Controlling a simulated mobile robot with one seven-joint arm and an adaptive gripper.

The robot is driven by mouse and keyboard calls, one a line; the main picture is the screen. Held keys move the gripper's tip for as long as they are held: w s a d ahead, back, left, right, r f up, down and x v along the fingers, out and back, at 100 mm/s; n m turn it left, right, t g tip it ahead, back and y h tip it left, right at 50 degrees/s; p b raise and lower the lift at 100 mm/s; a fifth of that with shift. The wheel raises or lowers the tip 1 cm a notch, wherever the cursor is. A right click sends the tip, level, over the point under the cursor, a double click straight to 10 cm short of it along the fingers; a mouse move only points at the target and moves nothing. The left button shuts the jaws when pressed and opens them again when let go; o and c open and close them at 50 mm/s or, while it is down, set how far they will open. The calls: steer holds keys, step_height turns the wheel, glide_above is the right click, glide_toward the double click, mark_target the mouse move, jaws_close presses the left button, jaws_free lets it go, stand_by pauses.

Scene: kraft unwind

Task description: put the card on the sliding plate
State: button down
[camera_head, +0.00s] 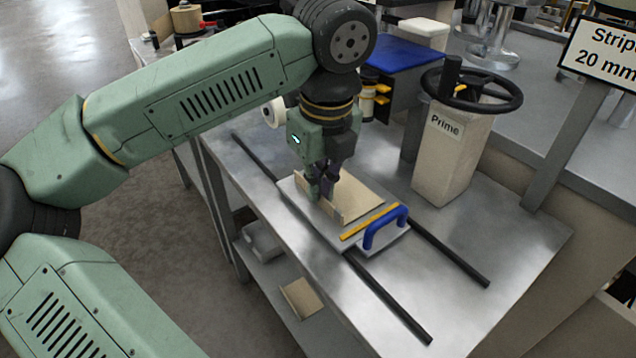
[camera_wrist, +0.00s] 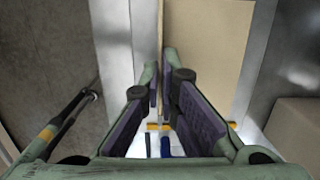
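The card (camera_head: 355,195) is tan, with a broad flat face and a narrow upright flap along its left edge. It lies on or just above the grey sliding plate (camera_head: 318,225); I cannot tell if it touches. The plate has a yellow strip and a blue handle (camera_head: 385,228) at its front right. My gripper (camera_head: 325,196) points down at the flap, its fingers closed on either side of it and hiding part of it. In the wrist view, the flap's thin edge runs between the fingertips (camera_wrist: 161,75), with the card's flat face (camera_wrist: 205,50) to the right.
Two dark rails (camera_head: 390,298) run along the metal table under the plate. A beige post with a black handwheel (camera_head: 472,90) stands to the right. Another tan piece (camera_head: 300,298) lies on the lower shelf. A blue-topped box (camera_head: 405,54) is behind. The table's front right is clear.

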steer(key=c, duration=1.8)
jaws_free()
steer(key=shift+r+p, duration=0.25)
steer(key=shift+p, duration=0.15)
step_height(320, 180, up, 12)
steer(key=s+b, duration=0.1)
steer(key=shift+d+f, duration=0.15)
steer(key=shift+d, duration=0.25)
steer(key=shift+s, duration=0.1)
